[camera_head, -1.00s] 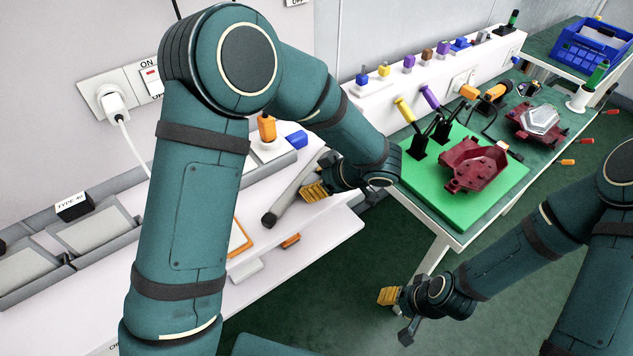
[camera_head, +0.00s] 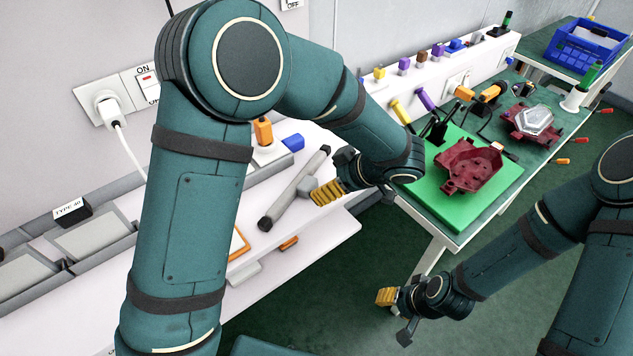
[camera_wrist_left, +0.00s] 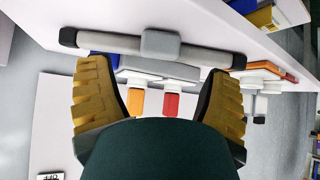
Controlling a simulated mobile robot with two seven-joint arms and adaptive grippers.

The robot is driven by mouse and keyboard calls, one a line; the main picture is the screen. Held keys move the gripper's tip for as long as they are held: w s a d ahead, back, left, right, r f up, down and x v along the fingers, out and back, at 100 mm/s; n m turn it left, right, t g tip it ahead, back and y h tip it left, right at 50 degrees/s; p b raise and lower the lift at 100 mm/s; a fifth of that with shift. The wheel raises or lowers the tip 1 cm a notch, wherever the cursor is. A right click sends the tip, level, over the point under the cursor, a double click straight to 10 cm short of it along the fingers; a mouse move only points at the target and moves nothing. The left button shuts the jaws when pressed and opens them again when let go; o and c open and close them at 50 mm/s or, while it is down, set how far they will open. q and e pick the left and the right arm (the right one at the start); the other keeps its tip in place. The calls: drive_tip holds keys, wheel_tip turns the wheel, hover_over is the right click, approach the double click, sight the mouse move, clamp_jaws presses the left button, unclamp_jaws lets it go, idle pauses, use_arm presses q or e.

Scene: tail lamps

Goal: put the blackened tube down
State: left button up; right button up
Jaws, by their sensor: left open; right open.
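The blackened tube (camera_head: 290,194), grey with dark ends and a thicker grey block at its middle, lies slanting on the white bench. It also shows whole across the top of the left wrist view (camera_wrist_left: 110,42). My left gripper (camera_head: 322,178) is open just to the right of the tube. In the left wrist view, its yellow ridged fingers (camera_wrist_left: 157,68) stand wide apart with the tube beyond their tips and nothing between them. My right gripper (camera_head: 394,316) is open and empty above the green floor, far from the tube.
The white bench (camera_head: 310,232) carries an orange-topped piece (camera_head: 263,132), a blue block (camera_head: 293,142) and grey trays (camera_head: 95,238). To the right, a table holds a green mat (camera_head: 458,213) with a dark red lamp housing (camera_head: 468,168). Open floor lies between.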

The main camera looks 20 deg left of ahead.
use_arm(q)
drive_tip(key=v, duration=0.6)
drive_tip(key=shift+d, duration=0.1)
idle(0.4)
